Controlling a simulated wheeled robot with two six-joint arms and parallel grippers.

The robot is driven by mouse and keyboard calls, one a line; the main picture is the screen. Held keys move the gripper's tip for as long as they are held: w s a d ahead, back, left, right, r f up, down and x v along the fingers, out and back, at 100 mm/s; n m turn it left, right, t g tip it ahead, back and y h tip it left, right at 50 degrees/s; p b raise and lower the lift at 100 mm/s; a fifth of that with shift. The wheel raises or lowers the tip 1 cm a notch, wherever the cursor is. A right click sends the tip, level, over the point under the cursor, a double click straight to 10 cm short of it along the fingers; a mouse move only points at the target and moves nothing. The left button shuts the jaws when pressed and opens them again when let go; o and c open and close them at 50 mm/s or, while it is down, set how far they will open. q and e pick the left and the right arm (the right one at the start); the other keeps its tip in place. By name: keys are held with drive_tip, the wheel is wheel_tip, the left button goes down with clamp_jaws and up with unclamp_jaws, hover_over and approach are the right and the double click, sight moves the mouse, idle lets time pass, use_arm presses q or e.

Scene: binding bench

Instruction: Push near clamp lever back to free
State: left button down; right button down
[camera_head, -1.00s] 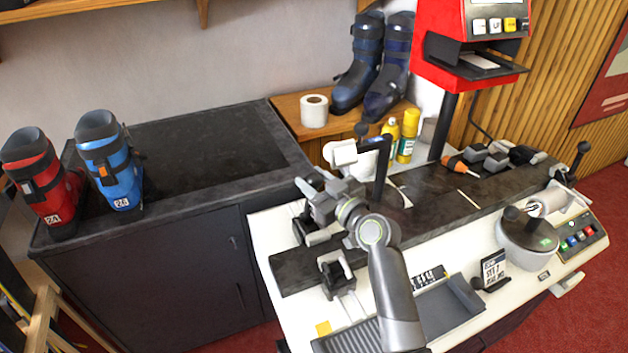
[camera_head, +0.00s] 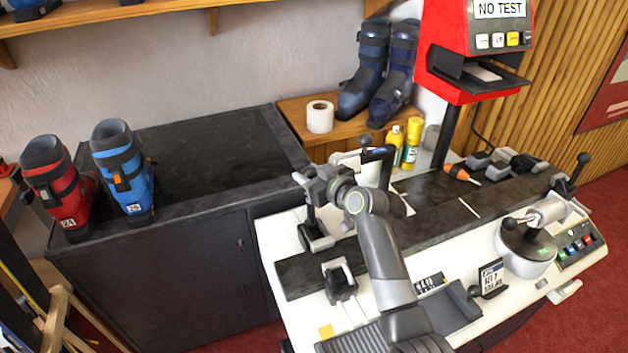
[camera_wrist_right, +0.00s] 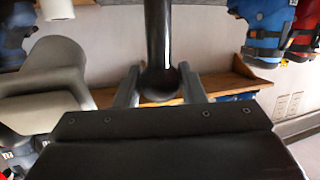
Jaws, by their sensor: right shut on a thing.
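The near clamp (camera_head: 316,238) stands at the left end of the dark bench strip. Its dark lever (camera_head: 311,212) stands up from it, partly hidden by my gripper. My right gripper (camera_head: 303,181) reaches in from the lower right and is shut at the lever's top end. In the right wrist view, the black lever (camera_wrist_right: 158,38) runs between the fingertips of my right gripper (camera_wrist_right: 160,90), and its round knob sits between them. My left gripper is not in view.
A black bar with a ball knob (camera_head: 378,155) stands just behind my arm. A far clamp lever (camera_head: 579,173) stands at the right end. A small dark block (camera_head: 340,283) and a grey tray (camera_head: 452,307) lie in front. Ski boots (camera_head: 122,170) stand on the dark cabinet.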

drive_tip(key=shift+w, duration=0.15)
drive_tip(key=c, duration=0.9)
unclamp_jaws()
drive_tip(key=shift+w+a, duration=0.1)
drive_tip(key=shift+c, duration=0.2)
drive_tip(key=b+v, duration=0.3)
drive_tip(key=v, duration=1.4)
drive_tip(key=shift+s+d, duration=0.2)
